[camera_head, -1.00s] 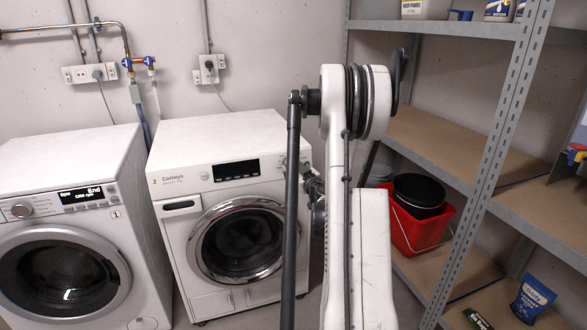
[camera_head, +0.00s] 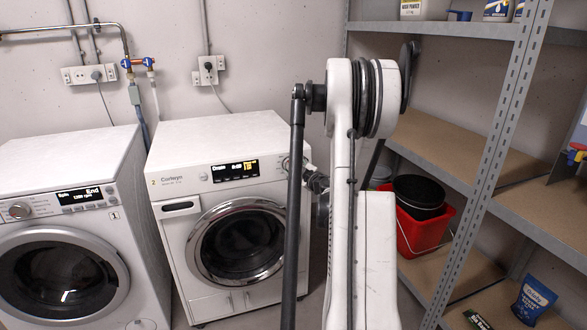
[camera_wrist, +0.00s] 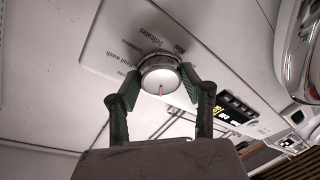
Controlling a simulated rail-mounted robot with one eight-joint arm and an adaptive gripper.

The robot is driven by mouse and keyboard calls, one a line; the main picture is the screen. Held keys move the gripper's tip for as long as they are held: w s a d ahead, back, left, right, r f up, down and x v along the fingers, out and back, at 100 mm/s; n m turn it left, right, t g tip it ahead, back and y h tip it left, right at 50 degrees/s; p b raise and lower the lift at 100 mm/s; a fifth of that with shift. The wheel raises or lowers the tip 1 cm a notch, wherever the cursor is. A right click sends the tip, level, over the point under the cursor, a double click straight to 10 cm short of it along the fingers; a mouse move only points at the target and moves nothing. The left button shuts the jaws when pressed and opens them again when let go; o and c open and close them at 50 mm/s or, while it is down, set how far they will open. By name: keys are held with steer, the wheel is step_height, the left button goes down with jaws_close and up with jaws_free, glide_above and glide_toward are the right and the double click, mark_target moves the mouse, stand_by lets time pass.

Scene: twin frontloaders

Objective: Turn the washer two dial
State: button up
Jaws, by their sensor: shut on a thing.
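Washer two (camera_head: 225,137) is the white front-loader on the right, marked 2. Its display (camera_head: 235,170) is lit, with white text and a yellow block. Its dial (camera_head: 286,163) is at the right of the panel, partly hidden behind my arm. In the wrist view the dial (camera_wrist: 158,84) is a round silver knob with a red pointer line, ringed by printed programme names such as "Delicates" and "Hand wash". My gripper (camera_wrist: 160,78) is shut on the dial, one green-padded finger on each side.
Washer one (camera_head: 65,170), also with a lit display, stands to the left. A grey metal shelf unit (camera_head: 500,150) fills the right side, with a red bucket (camera_head: 425,235) on a low shelf close to my arm. Taps and pipes (camera_head: 138,63) are on the back wall.

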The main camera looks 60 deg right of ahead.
stand_by(0.4)
steer(key=o, duration=1.1)
steer(key=shift+o, duration=0.2)
steer(key=v, duration=1.2)
steer(key=shift+d, duration=0.1)
